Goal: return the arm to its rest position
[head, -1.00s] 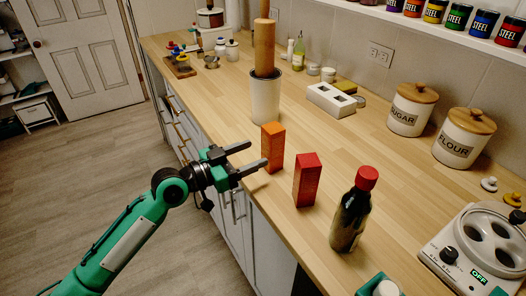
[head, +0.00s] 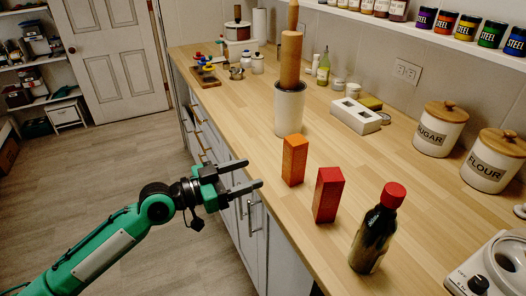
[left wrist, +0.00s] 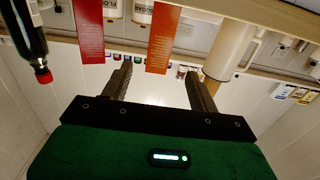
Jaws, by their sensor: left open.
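My left gripper (head: 248,176) is open and empty, beside the front edge of the wooden counter in the head view. Its two fingers also show apart in the left wrist view (left wrist: 158,85), with nothing between them. My green left arm (head: 105,245) reaches in from the lower left. The orange box (head: 293,160) stands upright on the counter, to the right of the fingertips and apart from them. The red box (head: 327,195) stands upright to its right. My right gripper is not in view.
A dark bottle with a red cap (head: 372,235) stands near the counter's front edge. A white canister with a rolling pin (head: 289,108) stands behind the boxes. Sugar (head: 438,130) and flour (head: 492,165) jars stand at the back. The floor (head: 110,170) left of the counter is clear.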

